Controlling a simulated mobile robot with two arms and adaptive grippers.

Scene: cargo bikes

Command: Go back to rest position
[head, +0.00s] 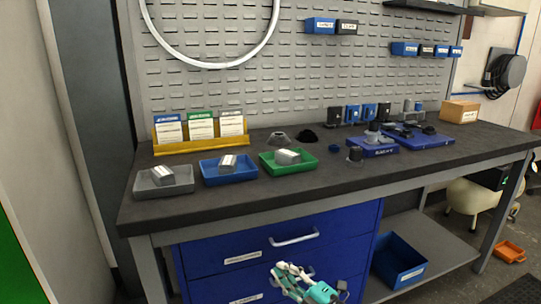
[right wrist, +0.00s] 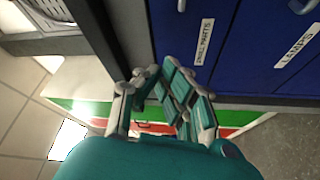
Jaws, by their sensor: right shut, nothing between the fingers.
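My right gripper (head: 290,276) shows at the bottom of the head view, in front of the blue drawer cabinet (head: 250,247) and below the worktop (head: 232,204). It is shut and holds nothing. In the right wrist view its teal and grey fingers (right wrist: 160,82) point toward the blue drawer fronts, apart from them as far as I can tell. My left gripper is not in either view.
On the bench stand a grey tray (head: 150,190), a blue tray (head: 215,178) and a green tray (head: 268,162), each holding a box. A yellow card holder (head: 175,146) stands behind them. A blue bin (head: 391,272) sits on the lower shelf at right.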

